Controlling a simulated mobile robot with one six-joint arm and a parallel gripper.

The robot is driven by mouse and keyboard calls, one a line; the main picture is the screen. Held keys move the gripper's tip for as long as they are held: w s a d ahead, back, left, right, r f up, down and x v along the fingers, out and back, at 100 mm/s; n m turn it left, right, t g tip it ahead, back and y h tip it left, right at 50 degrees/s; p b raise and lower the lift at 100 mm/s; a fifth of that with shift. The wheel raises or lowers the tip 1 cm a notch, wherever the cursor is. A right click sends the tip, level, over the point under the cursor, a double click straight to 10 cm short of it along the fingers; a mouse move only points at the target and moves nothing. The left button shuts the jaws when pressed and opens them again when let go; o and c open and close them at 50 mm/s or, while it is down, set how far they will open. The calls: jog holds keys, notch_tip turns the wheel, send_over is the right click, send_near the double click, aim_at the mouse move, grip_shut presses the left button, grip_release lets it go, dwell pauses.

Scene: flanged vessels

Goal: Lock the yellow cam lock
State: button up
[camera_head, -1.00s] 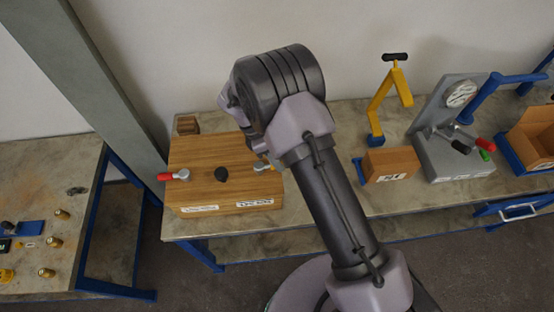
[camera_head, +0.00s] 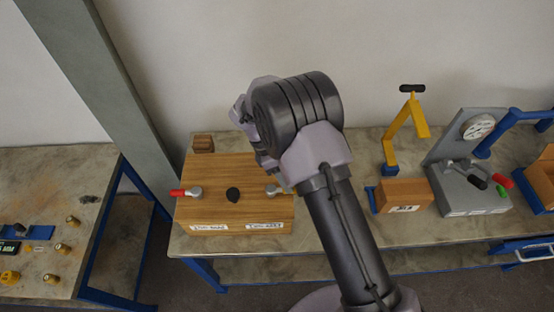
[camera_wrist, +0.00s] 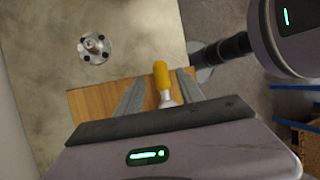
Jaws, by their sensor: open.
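The yellow cam lock handle (camera_wrist: 161,78) shows in the wrist view, rising from a metal fitting on the wooden box. My gripper (camera_wrist: 160,86) is open, with one finger on each side of the yellow handle; I cannot tell whether either finger touches it. In the head view the wooden box (camera_head: 222,170) stands on the bench, and the metal fitting (camera_head: 272,190) of its right-hand lock shows beside my arm.
A red-handled lock (camera_head: 186,192) and a black knob (camera_head: 233,194) sit on the same box. A round metal flange (camera_wrist: 95,47) lies beside it. A small wooden box (camera_head: 405,196), a yellow stand (camera_head: 401,130) and a grey gauge unit (camera_head: 470,165) stand to the right.

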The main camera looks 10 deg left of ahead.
jog(key=p+v, duration=0.1)
jog(key=v, duration=1.3)
jog(key=shift+a+r+p, duration=0.15)
jog(key=shift+r+p, duration=0.2)
jog(key=s+d+r+m+t+y+b, duration=0.1)
jog(key=s+d+m+y+b, duration=0.25)
jog(key=d+m+b, duration=0.35)
jog(key=s+d+r+m+t+y+b, duration=0.2)
jog(key=s+d+m+b, duration=0.35)
jog(key=d+b, duration=0.35)
jog(key=s+d+f+m+t+b, duration=0.2)
jog(key=s+f+m+b, duration=0.3)
jog(key=s+m, duration=0.1)
jog(key=s+d+f+m+t+y+b, duration=0.1)
jog(key=s+d+f+m+t+b, duration=0.1)
jog(key=s+f+m+b, duration=0.3)
jog(key=s+m, duration=0.1)
jog(key=s, duration=0.2)
jog(key=shift+m+t, duration=0.35)
jog(key=shift+t, duration=0.05)
